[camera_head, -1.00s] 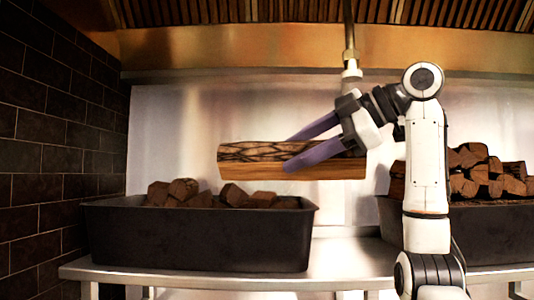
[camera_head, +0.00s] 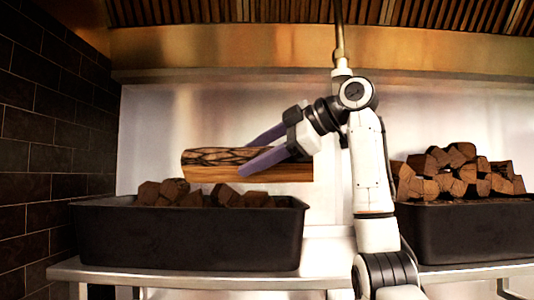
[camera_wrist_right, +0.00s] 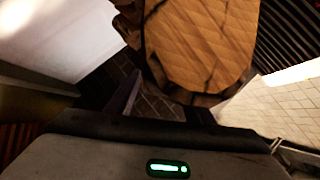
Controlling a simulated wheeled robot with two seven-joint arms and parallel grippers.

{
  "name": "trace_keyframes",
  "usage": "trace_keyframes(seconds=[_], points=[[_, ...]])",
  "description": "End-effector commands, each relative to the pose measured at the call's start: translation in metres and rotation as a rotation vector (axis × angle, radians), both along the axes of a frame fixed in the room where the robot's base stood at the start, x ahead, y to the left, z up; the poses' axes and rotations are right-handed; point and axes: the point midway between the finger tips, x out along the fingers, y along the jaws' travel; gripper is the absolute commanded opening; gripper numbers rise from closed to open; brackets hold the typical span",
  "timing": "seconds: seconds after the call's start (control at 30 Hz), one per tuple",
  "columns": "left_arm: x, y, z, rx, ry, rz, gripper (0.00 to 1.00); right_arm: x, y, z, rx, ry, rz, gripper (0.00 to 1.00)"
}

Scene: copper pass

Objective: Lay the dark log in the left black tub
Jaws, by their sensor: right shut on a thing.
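The dark log (camera_head: 215,165) is held level above the left black tub (camera_head: 190,240) in the head view. It has charred bark on its upper side and lighter brown wood below. My right gripper (camera_head: 255,150) is shut on the log with its purple fingers around it. In the right wrist view the log's pale cut end (camera_wrist_right: 205,45) fills the upper middle, between the fingers. The left tub holds several dark wood chunks (camera_head: 165,193) that show above its rim. A gap shows between the log and these chunks. My left gripper is not in view.
A right black tub (camera_head: 470,235) is heaped with several split logs (camera_head: 460,170). Both tubs stand on a metal shelf (camera_head: 215,280). A dark brick wall (camera_head: 50,150) is at the left, and a copper hood (camera_head: 240,48) hangs above.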

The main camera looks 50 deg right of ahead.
Motion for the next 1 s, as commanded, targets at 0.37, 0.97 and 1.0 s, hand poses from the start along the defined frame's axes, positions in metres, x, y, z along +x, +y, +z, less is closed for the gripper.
trace_keyframes(seconds=[0.37,0.97,1.0], points=[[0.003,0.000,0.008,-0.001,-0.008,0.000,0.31,0.041,0.002,-0.002,0.002,-0.007,0.000,0.00],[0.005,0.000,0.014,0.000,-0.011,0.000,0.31,0.101,0.005,-0.024,0.001,-0.007,0.000,0.00],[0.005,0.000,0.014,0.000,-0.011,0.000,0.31,0.104,0.005,-0.027,0.001,-0.007,0.000,0.00]])
